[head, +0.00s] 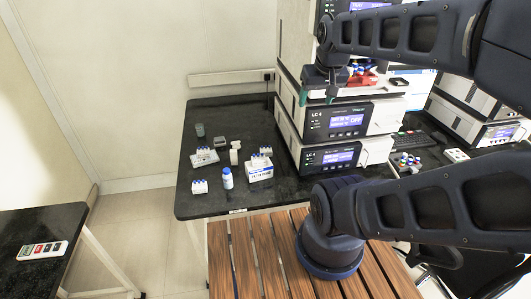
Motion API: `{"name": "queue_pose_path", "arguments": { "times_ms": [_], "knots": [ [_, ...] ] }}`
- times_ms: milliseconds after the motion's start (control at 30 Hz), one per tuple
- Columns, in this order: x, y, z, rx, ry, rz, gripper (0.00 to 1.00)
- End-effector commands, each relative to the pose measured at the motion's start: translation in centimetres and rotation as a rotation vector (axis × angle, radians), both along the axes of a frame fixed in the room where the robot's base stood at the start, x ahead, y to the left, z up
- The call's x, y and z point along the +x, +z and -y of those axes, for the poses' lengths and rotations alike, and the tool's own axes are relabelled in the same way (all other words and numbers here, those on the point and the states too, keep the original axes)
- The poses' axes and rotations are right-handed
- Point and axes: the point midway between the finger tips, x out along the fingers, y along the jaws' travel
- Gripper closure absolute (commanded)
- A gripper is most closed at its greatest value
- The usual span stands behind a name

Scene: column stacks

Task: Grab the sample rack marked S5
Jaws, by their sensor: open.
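My gripper (317,92) points down in front of the stacked instruments, its two fingers apart with nothing between them. Several small vial holders stand on the black bench and could be sample racks: one at the front left (200,187), one on a flat pale base (204,157) behind it, and a white box with blue print (260,170) with vials at its top. Another rack with coloured caps (408,163) is right of the instruments. No S5 mark is legible on any of them. My gripper is above and to the right of the left group.
Stacked LC-4 instruments (337,122) stand mid-bench. A blue-capped bottle (227,178) and a white bottle (234,153) stand among the holders. A slatted wooden surface (245,260) lies in front, and a dark side table (30,225) at left.

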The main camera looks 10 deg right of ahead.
Motion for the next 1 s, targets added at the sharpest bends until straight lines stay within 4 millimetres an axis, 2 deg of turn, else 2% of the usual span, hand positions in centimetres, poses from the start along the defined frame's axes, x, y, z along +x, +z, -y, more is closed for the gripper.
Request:
{"name": "queue_pose_path", "arguments": {
  "times_ms": [167, 267, 367, 433, 567, 767, 1000],
  "knots": [
    [0.2, 0.1, 0.0, -0.008, 0.012, 0.002, 0.36],
    [1.0, 0.5, -0.1, -0.054, 0.075, 0.014, 0.36],
    [3.0, 1.2, -0.5, -0.152, 0.211, 0.034, 0.36],
    [5.1, 1.7, -1.0, -0.239, 0.333, 0.043, 0.36],
    [8.4, 1.7, -1.8, -0.333, 0.467, 0.02, 0.36],
    [12.3, 0.3, -2.7, -0.399, 0.575, -0.048, 0.36],
    [16.9, -2.5, -3.9, -0.448, 0.686, -0.145, 0.36]
  ]
}}
